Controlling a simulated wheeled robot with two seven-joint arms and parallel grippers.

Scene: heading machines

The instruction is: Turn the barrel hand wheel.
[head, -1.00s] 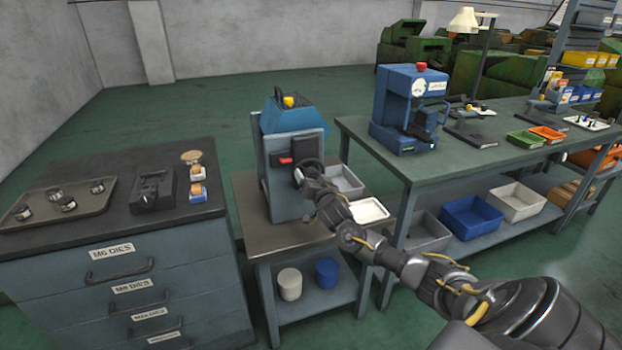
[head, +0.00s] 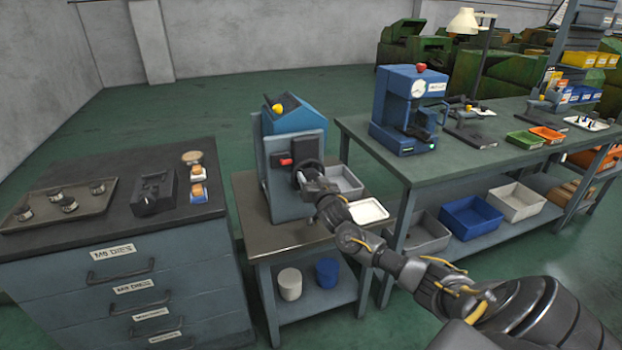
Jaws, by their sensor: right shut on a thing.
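The barrel hand wheel (head: 305,166) is a dark ring on the front right of a small blue-grey machine (head: 290,200) that stands on a low table. My right gripper (head: 308,174) is at the wheel, shut on its rim. The gripper and wrist hide the lower part of the wheel. A red button (head: 285,162) is left of the wheel, and a yellow knob (head: 278,108) is on top of the blue hood. My left gripper is not in view.
A grey tray (head: 343,184) and a white tray (head: 369,211) lie right of the machine. A drawer cabinet (head: 120,250) stands to the left, and a long green bench (head: 450,165) with a blue press (head: 408,105) stands to the right.

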